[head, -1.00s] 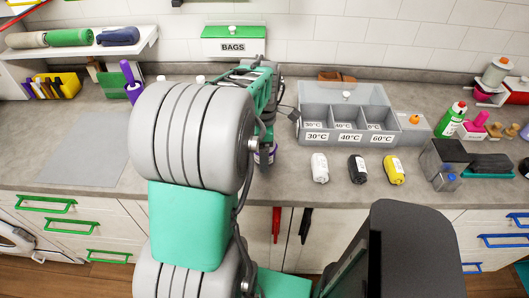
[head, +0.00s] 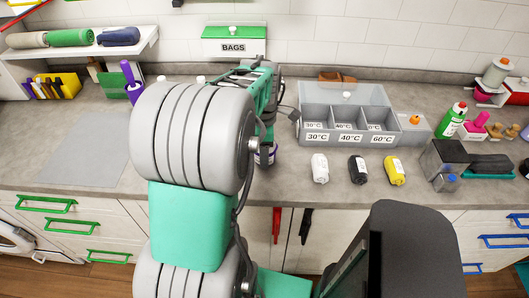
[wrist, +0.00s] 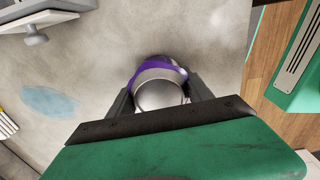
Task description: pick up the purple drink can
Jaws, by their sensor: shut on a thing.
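The purple drink can (wrist: 157,67) is in the wrist view, between the two dark fingers of my gripper (wrist: 160,100). Its silver end faces the camera and a purple band shows around its side. The fingers touch it on both sides, so my gripper is shut on it. In the head view a small part of the can (head: 271,156) shows at the right edge of my arm, over the grey counter. My arm hides most of the gripper there. Whether the can touches the counter cannot be told.
A grey box with three labelled compartments (head: 345,138) stands right of the can. White, black and yellow bundles (head: 358,170) lie in front of it. A green BAGS box (head: 233,41) is on the wall behind. The counter's left part (head: 75,155) is largely clear.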

